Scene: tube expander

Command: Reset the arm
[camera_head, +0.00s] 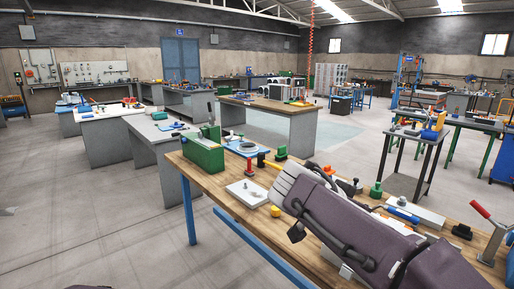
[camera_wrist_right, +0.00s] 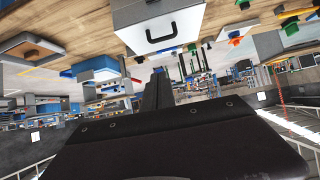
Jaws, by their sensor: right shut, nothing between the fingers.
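My right arm (camera_head: 370,225) reaches in from the lower right of the head view, over the wooden workbench (camera_head: 222,192). Its pale end part points to the upper left; the fingertips cannot be made out there. In the right wrist view, which looks upside down, the dark fingers of my right gripper (camera_wrist_right: 158,88) are together with nothing between them. A white case with a black handle (camera_wrist_right: 150,42) appears just beyond them. My left gripper is in neither view.
The bench holds a green box (camera_head: 204,152), a white plate (camera_head: 246,193), a blue-handled tool (camera_head: 402,214) and a red-handled lever (camera_head: 480,209). The wrist view shows a blue box (camera_wrist_right: 96,67). Open floor (camera_head: 80,220) lies left of the bench.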

